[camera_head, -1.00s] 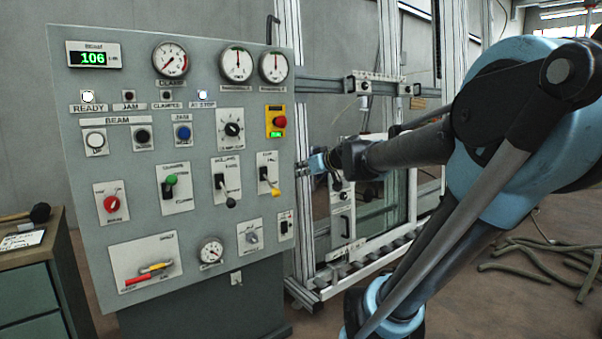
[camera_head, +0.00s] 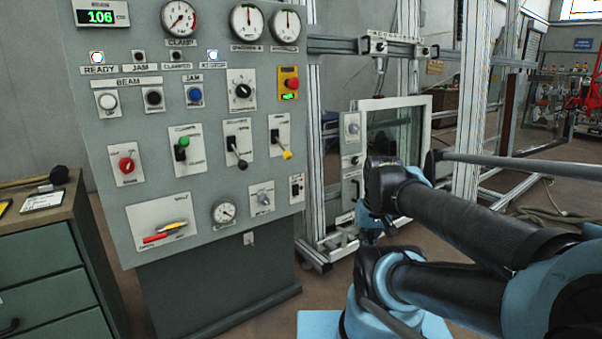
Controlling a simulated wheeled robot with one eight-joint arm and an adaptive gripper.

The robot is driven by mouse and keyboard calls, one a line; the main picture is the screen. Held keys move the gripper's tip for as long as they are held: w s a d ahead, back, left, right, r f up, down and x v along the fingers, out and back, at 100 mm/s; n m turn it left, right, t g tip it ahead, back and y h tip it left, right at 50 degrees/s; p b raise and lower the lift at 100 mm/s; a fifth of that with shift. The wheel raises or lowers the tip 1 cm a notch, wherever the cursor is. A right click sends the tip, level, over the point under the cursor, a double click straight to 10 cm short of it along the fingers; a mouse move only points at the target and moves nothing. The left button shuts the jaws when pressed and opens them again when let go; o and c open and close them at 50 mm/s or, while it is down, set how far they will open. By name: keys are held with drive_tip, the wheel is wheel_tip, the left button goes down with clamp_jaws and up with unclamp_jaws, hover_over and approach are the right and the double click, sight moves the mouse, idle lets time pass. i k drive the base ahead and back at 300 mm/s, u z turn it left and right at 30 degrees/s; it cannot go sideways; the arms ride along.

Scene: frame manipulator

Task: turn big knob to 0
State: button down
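The big knob (camera_head: 242,91) is a round black dial on a white plate with marks around it, in the upper right part of the grey control panel (camera_head: 150,120). Its exact setting is too small to read. Nothing touches it. My arm is right of the panel and folded well away from the knob. I cannot make out my gripper's fingers; the end of the arm is hidden or not clear behind the black and light blue links.
The panel also bears a red button on a yellow plate (camera_head: 290,84), a blue button (camera_head: 195,94), levers and gauges. A green-grey cabinet (camera_head: 45,260) stands at the left. A metal frame with a glass pane (camera_head: 395,130) stands behind my arm. Space before the knob is clear.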

sight(354, 128)
drive_tip(key=k, duration=0.6)
drive_tip(key=z, duration=0.45)
drive_tip(key=i, duration=1.6)
drive_tip(key=u, duration=0.45)
